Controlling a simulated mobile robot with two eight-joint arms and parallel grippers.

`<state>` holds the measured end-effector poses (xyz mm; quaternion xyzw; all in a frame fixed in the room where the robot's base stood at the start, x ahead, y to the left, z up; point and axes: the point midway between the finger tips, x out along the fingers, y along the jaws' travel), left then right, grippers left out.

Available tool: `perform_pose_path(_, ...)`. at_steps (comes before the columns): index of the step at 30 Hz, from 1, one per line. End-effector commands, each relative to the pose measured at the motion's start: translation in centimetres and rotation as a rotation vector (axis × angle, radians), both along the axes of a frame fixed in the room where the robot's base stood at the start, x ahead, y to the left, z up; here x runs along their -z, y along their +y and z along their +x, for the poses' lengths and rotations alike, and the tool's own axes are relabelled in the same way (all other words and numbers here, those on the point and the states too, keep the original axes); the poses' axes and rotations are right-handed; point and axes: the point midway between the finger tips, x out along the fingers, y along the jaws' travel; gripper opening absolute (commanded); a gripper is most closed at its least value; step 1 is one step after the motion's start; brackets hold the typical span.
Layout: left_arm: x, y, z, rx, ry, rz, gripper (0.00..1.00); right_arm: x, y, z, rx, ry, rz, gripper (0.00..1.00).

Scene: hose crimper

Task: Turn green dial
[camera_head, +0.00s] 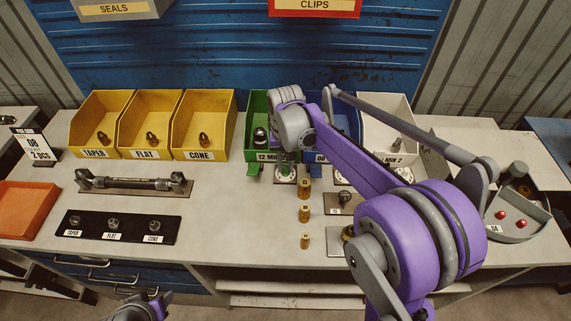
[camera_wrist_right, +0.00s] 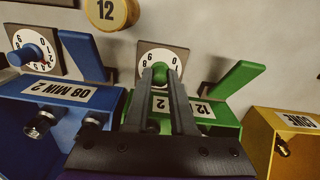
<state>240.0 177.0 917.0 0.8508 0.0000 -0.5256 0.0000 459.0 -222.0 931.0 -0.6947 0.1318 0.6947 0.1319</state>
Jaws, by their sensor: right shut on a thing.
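The green dial (camera_wrist_right: 159,92) has a white numbered face (camera_wrist_right: 158,56) and sits beside the green bin marked 12 MIN 2 (camera_wrist_right: 203,112). In the head view its white face (camera_head: 285,179) lies at the front of the green bin (camera_head: 256,125), mostly under my right gripper (camera_head: 286,166). My right gripper reaches down from above. In the right wrist view the two fingers (camera_wrist_right: 161,73) are closed around the dial's green knob, which shows between them. The number the dial points to is partly hidden. Of my left arm only a piece shows at the bottom edge.
A blue dial (camera_wrist_right: 26,54) and blue bin (camera_wrist_right: 45,97) stand beside the green bin. Several brass pieces (camera_head: 304,213) stand in front. Yellow bins (camera_head: 205,110) are to the left, a white bin (camera_head: 388,122) to the right. A hose assembly (camera_head: 130,184) lies on the left.

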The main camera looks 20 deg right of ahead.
Motion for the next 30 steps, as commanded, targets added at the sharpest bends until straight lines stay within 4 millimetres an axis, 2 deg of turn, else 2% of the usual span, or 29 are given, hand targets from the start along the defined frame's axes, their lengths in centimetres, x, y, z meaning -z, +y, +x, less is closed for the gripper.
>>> perform_pose_path(12,0.27,0.00,-0.08,0.000,0.001,0.000,0.50,-0.01,0.01,0.01,-0.237,0.000,0.000,0.00)
perform_pose_path(30,0.30,0.00,-0.08,0.000,0.002,0.000,0.50,-0.04,0.00,0.02,-0.293,0.000,0.000,0.00)
